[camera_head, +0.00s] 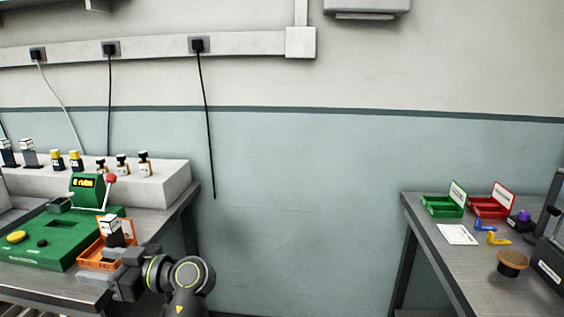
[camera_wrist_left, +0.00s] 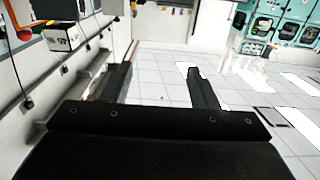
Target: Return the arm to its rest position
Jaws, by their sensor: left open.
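My left gripper (camera_head: 125,272) shows in the head view at the lower left, in front of the left bench's right end and beside an orange tray. In the left wrist view its two fingers (camera_wrist_left: 160,85) stand wide apart with nothing between them, and the tiled floor shows beyond. My left arm bends at a grey joint with a yellow-green ring just right of the gripper. My right gripper does not show.
The left bench carries a green device (camera_head: 50,240), the orange tray (camera_head: 97,258) and a white shelf block (camera_head: 150,185) with several bottles. The right bench (camera_head: 470,275) holds a green tray (camera_head: 442,207) and a red tray (camera_head: 488,208). The space between the benches is clear.

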